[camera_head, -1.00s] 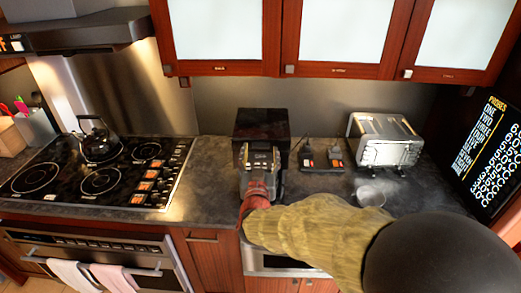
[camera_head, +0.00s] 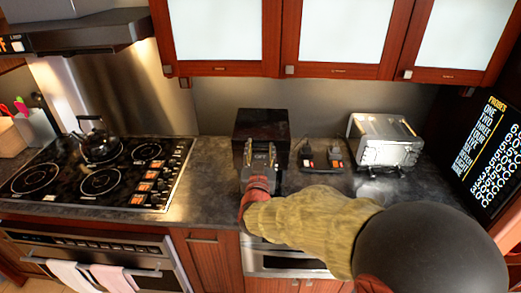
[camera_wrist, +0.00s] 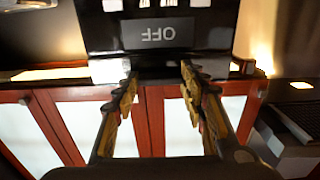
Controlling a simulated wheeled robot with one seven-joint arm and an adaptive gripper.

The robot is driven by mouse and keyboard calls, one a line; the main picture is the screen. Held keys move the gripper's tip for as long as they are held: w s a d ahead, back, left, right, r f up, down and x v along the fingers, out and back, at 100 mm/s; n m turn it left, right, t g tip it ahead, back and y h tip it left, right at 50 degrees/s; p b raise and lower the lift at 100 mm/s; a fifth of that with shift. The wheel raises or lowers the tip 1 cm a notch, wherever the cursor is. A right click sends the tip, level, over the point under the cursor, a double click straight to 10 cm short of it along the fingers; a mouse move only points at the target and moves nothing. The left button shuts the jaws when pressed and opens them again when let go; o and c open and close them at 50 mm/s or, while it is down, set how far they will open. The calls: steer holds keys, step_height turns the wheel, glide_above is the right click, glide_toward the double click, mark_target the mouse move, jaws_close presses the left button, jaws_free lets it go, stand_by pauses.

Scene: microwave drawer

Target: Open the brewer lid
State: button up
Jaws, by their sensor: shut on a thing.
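The brewer (camera_head: 263,121) is a black box on the counter, below the wall cabinets. My gripper (camera_head: 261,148) is at its front, with its fingers pointing towards it. In the wrist view the two gold and black fingertips (camera_wrist: 158,72) stand apart, on either side of a dark front edge of the brewer (camera_wrist: 218,35), and are shut on it. The lid's seam and much of the brewer's front are hidden by my gripper and wrist.
A silver toaster oven (camera_head: 385,140) and small dark items with red-orange parts (camera_head: 321,160) stand right of the brewer. The cooktop (camera_head: 100,180) with a kettle (camera_head: 97,143) is to the left. Wall cabinets (camera_head: 340,40) hang above.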

jaws_close()
steer(key=shift+r, duration=0.1)
stand_by(0.3)
